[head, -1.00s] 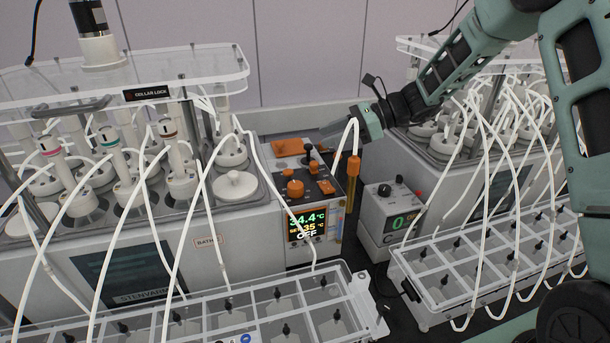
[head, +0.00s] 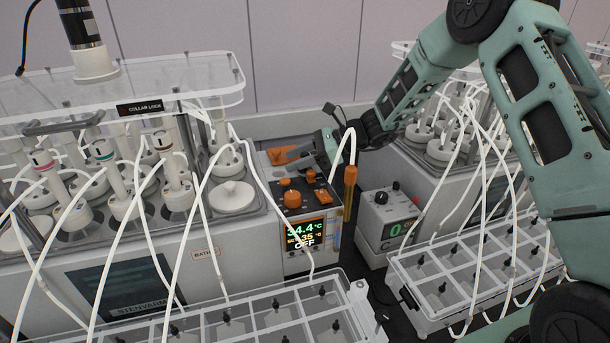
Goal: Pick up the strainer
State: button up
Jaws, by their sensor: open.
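I cannot make out a strainer for certain in the head view. My gripper (head: 296,157) is over the top of the heating control unit (head: 283,182), with its grey fingers pointing left. The fingers are open, and I see nothing held between them. A flat orange piece (head: 281,153) lies just behind the fingers on the unit's top, partly covered by them. Orange knobs (head: 291,198) stand in front of the fingers. Whether the fingers touch anything is too small to tell.
An orange-brown cylinder (head: 350,190) with a white tube stands right of my gripper. A water bath (head: 215,255) with bottles and a clear cover is at left. A grey box (head: 388,222) stands at right. Clear compartment trays (head: 262,308) and looping white tubes fill the front.

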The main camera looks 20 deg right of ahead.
jog(key=c, duration=1)
grip_shut()
jog(key=shift+r, duration=0.1)
